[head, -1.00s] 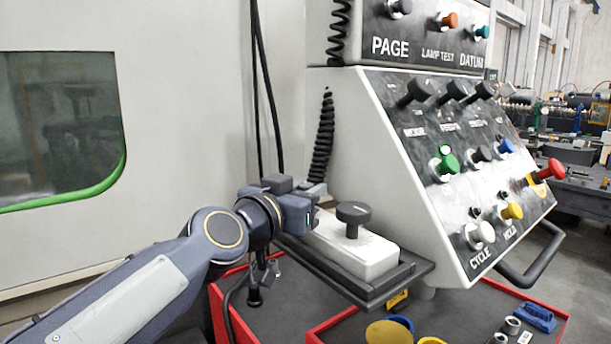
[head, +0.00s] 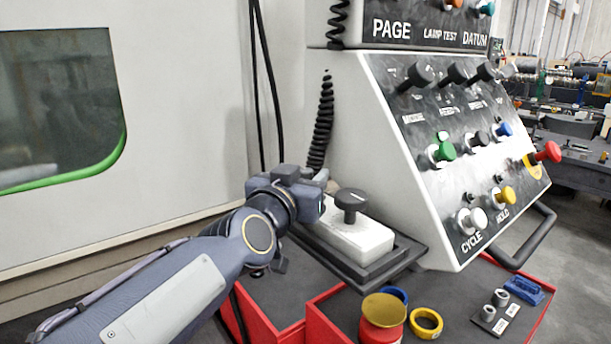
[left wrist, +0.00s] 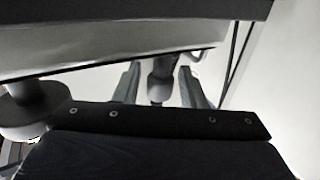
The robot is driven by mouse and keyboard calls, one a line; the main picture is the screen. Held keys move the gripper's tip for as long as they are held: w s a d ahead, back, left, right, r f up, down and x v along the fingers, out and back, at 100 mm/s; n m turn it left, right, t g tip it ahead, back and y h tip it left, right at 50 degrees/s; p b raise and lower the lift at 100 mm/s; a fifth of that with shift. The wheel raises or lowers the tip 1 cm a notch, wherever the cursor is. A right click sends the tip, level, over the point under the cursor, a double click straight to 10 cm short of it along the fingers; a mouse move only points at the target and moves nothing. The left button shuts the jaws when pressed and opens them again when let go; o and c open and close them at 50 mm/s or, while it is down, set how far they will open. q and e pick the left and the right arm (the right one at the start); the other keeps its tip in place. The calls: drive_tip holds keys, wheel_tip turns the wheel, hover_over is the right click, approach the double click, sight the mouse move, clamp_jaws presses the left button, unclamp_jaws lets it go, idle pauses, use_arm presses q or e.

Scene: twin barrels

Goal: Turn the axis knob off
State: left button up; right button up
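A black round-topped knob (head: 350,199) stands on a white box (head: 352,238) beside the control panel; I read no axis label on it. My left gripper (head: 317,192) is just left of this knob and shows no contact with it. In the left wrist view its two fingers (left wrist: 160,88) are apart, with a grey post-like thing (left wrist: 160,75) showing between or beyond them; I cannot tell what it is. A dark round shape (left wrist: 32,100) at the left edge may be the knob. My right gripper is out of view.
The slanted panel (head: 440,190) carries several black, green, blue, white, yellow and red controls. A black coiled cable (head: 322,125) hangs behind the gripper. Red-edged trays (head: 312,318) below hold rings (head: 426,323) and small parts. A black handle (head: 530,240) juts out at right.

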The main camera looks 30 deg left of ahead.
use_arm(q)
drive_tip(key=shift+o, duration=0.3)
drive_tip(key=shift+s, duration=0.1)
drive_tip(key=shift+s, duration=0.35)
drive_tip(key=s+d+b, duration=0.1)
drive_tip(key=s, duration=0.6)
drive_tip(key=shift+w+b, duration=0.1)
drive_tip(key=shift+b, duration=0.25)
drive_tip(key=w+a+m+g+h+b, duration=0.1)
drive_tip(key=a+m+g+h+b, duration=0.1)
drive_tip(key=a+m+h+b, duration=0.6)
drive_tip(key=w+d+h, duration=0.1)
drive_tip(key=w+d, duration=0.1)
drive_tip(key=w+d+h+p, duration=0.1)
drive_tip(key=w+d, duration=0.1)
drive_tip(key=w+d+r+n+h, duration=0.1)
drive_tip(key=w+d, duration=0.1)
drive_tip(key=d, duration=0.1)
drive_tip(key=shift+w, duration=0.35)
